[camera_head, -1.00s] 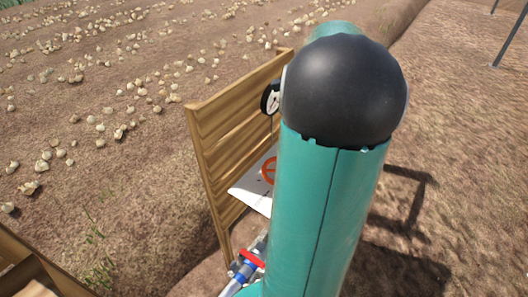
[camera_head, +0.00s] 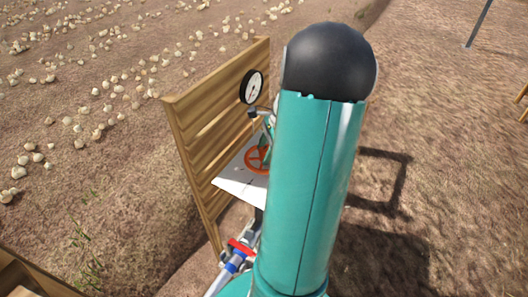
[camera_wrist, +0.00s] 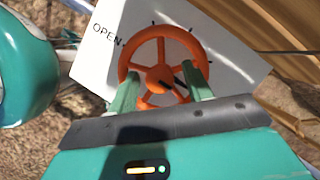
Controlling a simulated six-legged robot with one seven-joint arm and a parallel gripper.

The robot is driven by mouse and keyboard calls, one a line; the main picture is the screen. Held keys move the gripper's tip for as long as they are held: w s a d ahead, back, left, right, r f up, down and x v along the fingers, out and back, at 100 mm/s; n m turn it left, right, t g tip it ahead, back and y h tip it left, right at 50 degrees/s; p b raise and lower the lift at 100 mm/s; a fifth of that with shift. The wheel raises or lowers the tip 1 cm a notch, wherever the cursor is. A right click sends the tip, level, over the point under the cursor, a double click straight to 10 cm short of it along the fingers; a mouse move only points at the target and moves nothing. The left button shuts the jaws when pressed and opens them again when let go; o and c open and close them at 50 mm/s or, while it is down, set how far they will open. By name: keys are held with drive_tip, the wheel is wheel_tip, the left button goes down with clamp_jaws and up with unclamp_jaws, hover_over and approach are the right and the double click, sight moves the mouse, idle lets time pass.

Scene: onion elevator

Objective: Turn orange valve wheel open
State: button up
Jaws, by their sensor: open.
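The orange valve wheel (camera_wrist: 161,40) has spokes and a round hub, and sits on a white panel (camera_wrist: 100,62) marked "OPEN" at its upper left, with short black ticks around the rim. In the wrist view my gripper (camera_wrist: 160,80) is open, with its two green fingers apart at the left and right of the wheel's lower half, overlapping the rim. I cannot tell whether they touch it. In the head view the wheel (camera_head: 255,160) shows in part, its right side hidden behind my arm. The panel (camera_head: 231,186) lies below it.
A wooden plank board (camera_head: 195,130) stands behind the panel, with a round white gauge (camera_head: 252,87) on it. A pipe with a red and blue fitting (camera_head: 238,250) is below. A wooden crate edge (camera_head: 30,275) is at lower left. Bare soil with scattered onions lies beyond.

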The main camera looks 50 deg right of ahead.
drive_tip(key=shift+w+a+f, duration=0.15)
drive_tip(key=shift+f, duration=0.35)
drive_tip(key=shift+c, duration=0.4)
drive_tip(key=c, duration=0.9)
